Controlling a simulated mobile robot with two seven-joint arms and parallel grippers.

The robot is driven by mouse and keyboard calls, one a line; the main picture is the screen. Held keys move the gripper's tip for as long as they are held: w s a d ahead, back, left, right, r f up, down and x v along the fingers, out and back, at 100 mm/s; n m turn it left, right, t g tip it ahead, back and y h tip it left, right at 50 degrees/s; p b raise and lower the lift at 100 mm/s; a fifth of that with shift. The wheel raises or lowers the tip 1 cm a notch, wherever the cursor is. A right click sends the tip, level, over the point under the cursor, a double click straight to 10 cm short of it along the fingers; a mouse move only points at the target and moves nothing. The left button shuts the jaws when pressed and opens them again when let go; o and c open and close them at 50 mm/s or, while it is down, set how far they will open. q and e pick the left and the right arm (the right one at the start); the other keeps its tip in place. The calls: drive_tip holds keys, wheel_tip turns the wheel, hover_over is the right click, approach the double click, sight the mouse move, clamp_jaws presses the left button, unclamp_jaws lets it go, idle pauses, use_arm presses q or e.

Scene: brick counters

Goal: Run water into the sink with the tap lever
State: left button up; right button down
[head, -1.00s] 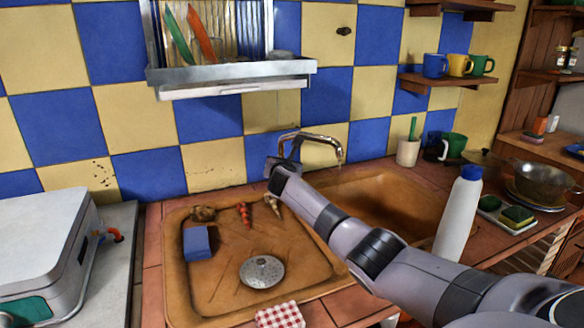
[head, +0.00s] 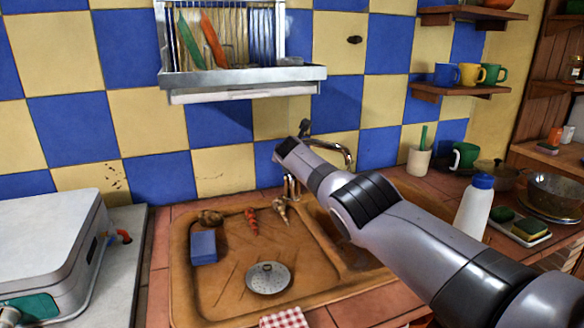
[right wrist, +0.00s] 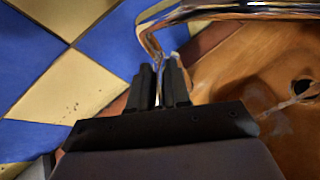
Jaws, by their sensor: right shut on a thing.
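The chrome tap (head: 343,153) stands behind the sink; its curved spout reaches right over the basin. My right arm crosses in front of it and hides much of the tap and my gripper in the head view. In the right wrist view, the two black fingers of my right gripper (right wrist: 159,88) are shut on the thin chrome tap lever (right wrist: 158,84), under the shiny spout (right wrist: 225,14). The sink (head: 190,290) is brown, with a drain hole in the wrist view. Pale streaks lie beside the drain; I cannot tell whether water is running. My left gripper is out of view.
A white bottle (head: 474,207) stands right of my arm. A dish rack (head: 245,78) hangs above. A grey box (head: 50,250) sits at left.

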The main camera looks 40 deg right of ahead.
drive_tip(key=shift+r, duration=0.15)
idle(0.4)
drive_tip(key=c, duration=1.1)
unclamp_jaws()
drive_tip(key=p, duration=0.2)
drive_tip(key=shift+s+a+r+p, duration=0.15)
drive_tip(key=shift+s+r+p, duration=0.05)
drive_tip(key=shift+r+p, duration=0.1)
drive_tip(key=p+v, duration=0.1)
drive_tip(key=p, duration=0.2)
drive_tip(key=shift+s+a, duration=0.15)
drive_tip(key=shift+s, duration=0.05)
drive_tip(key=shift+s+a, duration=0.1)
drive_tip(key=shift+s, duration=0.05)
drive_tip(key=shift+b+v, duration=0.3)
drive_tip(key=shift+v, duration=1.95)
